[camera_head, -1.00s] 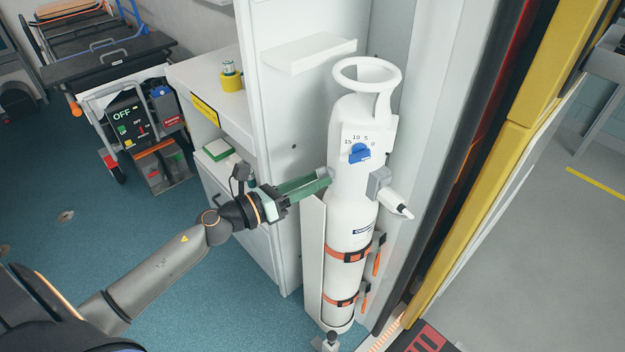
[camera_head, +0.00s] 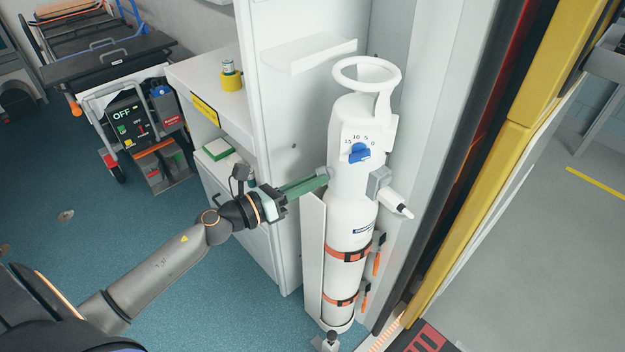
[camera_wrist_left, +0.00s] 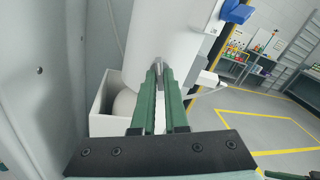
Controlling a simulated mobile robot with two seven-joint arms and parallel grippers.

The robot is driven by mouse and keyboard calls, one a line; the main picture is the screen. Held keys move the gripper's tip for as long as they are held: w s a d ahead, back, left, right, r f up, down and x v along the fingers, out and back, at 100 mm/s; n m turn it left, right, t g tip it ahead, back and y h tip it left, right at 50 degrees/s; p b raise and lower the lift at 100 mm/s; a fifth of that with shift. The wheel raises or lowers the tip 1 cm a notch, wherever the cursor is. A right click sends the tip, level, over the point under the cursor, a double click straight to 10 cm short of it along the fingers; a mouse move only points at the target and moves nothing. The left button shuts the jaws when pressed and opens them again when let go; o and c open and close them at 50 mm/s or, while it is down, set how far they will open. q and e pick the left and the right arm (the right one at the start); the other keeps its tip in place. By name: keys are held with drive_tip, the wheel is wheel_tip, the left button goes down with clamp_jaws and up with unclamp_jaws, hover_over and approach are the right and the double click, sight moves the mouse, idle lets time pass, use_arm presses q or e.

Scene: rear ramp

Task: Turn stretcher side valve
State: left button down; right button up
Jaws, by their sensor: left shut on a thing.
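A white cylinder unit (camera_head: 352,212) stands upright against the wall, with a ring handle on top and a blue dial (camera_head: 359,153) beside a printed scale of 15, 10, 5, 0. My left gripper (camera_head: 325,176) reaches in from the left, its green fingers at the cylinder's left side below the dial. In the left wrist view the fingers (camera_wrist_left: 157,72) are shut on a small grey metal side valve (camera_wrist_left: 157,65) on the white body (camera_wrist_left: 168,35). Most of the valve is hidden between the fingertips. I do not see my right gripper.
A white cabinet (camera_head: 275,130) stands left of the cylinder, close to my left gripper. Orange straps (camera_head: 347,254) hold the cylinder's lower part. A yellow door edge (camera_head: 497,165) is to the right. Blue floor (camera_head: 215,290) is free at lower left.

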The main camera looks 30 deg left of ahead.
use_arm(q)
drive_tip(key=shift+n, duration=0.3)
use_arm(e)
drive_tip(key=shift+r, duration=0.1)
use_arm(q)
drive_tip(key=shift+r+n+p, duration=0.1)
drive_tip(key=shift+n+p, duration=4.5)
drive_tip(key=shift+n, duration=3.1)
use_arm(e)
drive_tip(key=s+d+r, duration=0.1)
drive_tip(key=d+r, duration=0.2)
drive_tip(key=r, duration=0.3)
drive_tip(key=shift+s+m+h, duration=0.3)
drive_tip(key=shift+s+h, duration=0.1)
use_arm(q)
drive_tip(key=shift+d, duration=0.1)
use_arm(e)
drive_tip(key=shift+r, duration=0.1)
use_arm(q)
drive_tip(key=c, duration=0.9)
unclamp_jaws()
drive_tip(key=shift+c, duration=0.2)
drive_tip(key=v, duration=1.2)
drive_tip(key=shift+s+b, duration=0.25)
drive_tip(key=shift+b, duration=0.1)
use_arm(e)
drive_tip(key=shift+f, duration=0.45)
